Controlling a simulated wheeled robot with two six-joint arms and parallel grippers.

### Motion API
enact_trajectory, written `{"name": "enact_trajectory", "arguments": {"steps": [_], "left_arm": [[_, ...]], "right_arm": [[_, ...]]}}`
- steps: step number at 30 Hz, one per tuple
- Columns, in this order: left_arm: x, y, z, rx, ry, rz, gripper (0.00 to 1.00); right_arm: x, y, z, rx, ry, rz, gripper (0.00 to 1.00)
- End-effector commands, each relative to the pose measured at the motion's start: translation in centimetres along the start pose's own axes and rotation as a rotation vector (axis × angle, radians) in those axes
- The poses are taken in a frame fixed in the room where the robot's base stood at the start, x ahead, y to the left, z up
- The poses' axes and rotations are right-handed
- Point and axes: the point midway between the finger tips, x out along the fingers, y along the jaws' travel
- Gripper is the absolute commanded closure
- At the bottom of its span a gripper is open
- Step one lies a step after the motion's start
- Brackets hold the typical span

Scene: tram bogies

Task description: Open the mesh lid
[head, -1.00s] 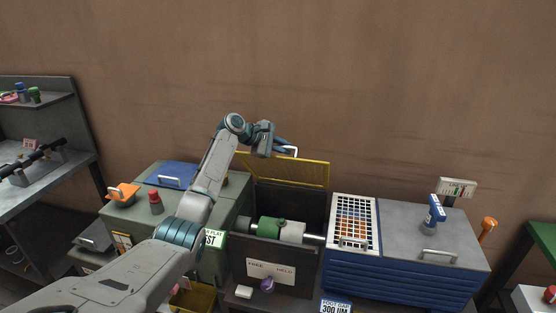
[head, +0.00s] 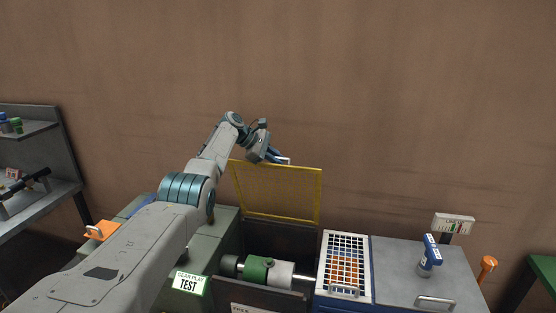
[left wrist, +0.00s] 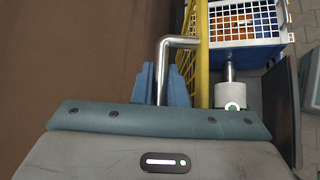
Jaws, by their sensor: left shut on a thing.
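The yellow mesh lid (head: 276,190) stands raised, close to upright, at the back of a dark box (head: 262,233). My left gripper (head: 275,156) is at the lid's top edge, shut on the lid's metal handle. In the left wrist view the blue fingers (left wrist: 161,84) are closed around the bent metal handle (left wrist: 163,60), beside the yellow lid frame (left wrist: 202,60). Inside the open box lies a green and grey cylinder (head: 257,269) on a shaft. My right gripper is not in view.
A white grid-topped crate (head: 344,262) and a grey-topped blue cabinet (head: 410,262) with a blue tool (head: 431,255) stand right of the box. A green bench with a TEST sign (head: 188,283) is at left. A brown wall (head: 400,100) rises behind.

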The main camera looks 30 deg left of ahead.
Motion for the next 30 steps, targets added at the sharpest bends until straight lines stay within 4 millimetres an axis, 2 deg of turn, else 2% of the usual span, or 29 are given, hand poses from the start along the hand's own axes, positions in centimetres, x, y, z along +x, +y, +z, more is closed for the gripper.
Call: {"name": "enact_trajectory", "arguments": {"steps": [19,20,21,30], "left_arm": [[-0.14,-0.02,-0.16,-0.015,0.003,-0.014,1.0],[-0.14,-0.02,-0.16,-0.015,0.003,-0.014,0.86],[-0.13,-0.02,-0.16,-0.015,0.003,-0.014,0.79],[-0.23,0.0,-0.15,-0.015,0.001,-0.014,0.79]], "right_arm": [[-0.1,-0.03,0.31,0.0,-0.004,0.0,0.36],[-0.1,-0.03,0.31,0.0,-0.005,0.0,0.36],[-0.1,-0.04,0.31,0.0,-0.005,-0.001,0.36],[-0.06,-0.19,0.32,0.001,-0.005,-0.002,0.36]]}}
